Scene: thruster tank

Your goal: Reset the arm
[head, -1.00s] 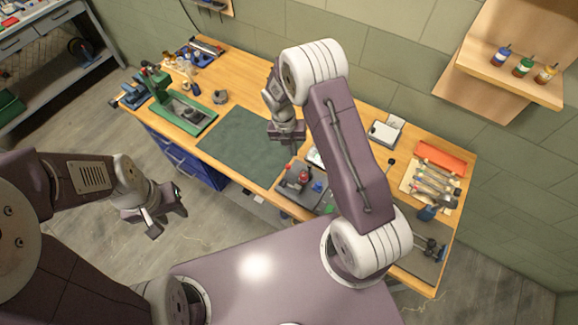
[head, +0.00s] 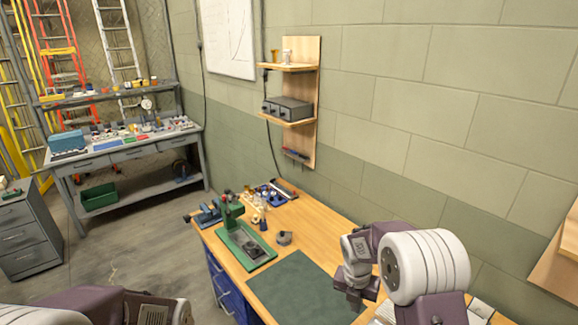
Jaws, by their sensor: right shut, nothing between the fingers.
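My right arm comes in at the lower right, in purple and white. My right gripper (head: 353,299) points down over the right part of the dark green mat (head: 290,287) on the wooden workbench (head: 312,224). Its fingers are shut and hold nothing. Part of my left arm shows at the bottom left edge. Its gripper is outside the picture.
A green press (head: 240,240) stands left of the mat, with a grey round part (head: 284,238) beside it. A wooden wall shelf (head: 300,110) hangs behind. A grey bench (head: 130,150) and a drawer cabinet (head: 30,235) stand left. Open floor lies between.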

